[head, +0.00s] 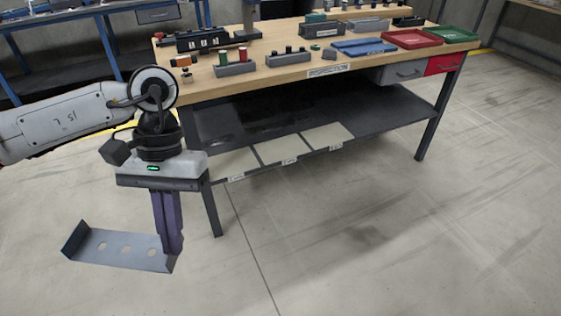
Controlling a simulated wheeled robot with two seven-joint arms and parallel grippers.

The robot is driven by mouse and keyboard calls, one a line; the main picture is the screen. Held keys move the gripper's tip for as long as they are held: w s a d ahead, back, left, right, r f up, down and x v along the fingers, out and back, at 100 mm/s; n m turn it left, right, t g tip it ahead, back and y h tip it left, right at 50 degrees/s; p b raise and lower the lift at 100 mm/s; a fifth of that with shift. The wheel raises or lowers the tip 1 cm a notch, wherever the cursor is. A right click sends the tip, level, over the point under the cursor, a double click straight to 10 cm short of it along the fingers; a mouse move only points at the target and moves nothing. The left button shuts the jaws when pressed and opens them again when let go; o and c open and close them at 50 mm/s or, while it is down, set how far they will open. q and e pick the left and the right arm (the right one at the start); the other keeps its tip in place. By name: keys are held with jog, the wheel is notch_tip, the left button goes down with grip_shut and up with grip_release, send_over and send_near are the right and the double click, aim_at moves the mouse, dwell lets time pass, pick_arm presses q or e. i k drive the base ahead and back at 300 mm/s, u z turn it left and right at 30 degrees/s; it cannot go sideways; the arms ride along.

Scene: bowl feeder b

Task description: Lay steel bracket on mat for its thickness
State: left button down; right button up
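The steel bracket (112,247) is a grey plate with several holes and a bent-up flange at its left end. My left gripper (171,250) points down and is shut on the bracket near its right end. It holds the bracket out in front of the bench, to the left, seemingly above the floor. Three pale mats lie side by side on the bench's lower shelf: a left mat (235,163), a middle mat (281,149) and a right mat (327,136). Each has a label at its front edge, too small to read. My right gripper is not in view.
The wooden bench top (300,72) above the shelf (390,112) holds grey blocks, blue pieces, a red tray (410,39) and a green tray (452,34). A front bench leg (211,205) stands close to my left gripper. The floor to the right is clear.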

aim_at(284, 151)
jog(key=z, duration=0.7)
jog(key=i, duration=0.85)
jog(key=z, duration=0.5)
jog(key=i, duration=1.3)
jog(key=u, duration=1.15)
jog(key=i, duration=0.5)
jog(key=u, duration=0.55)
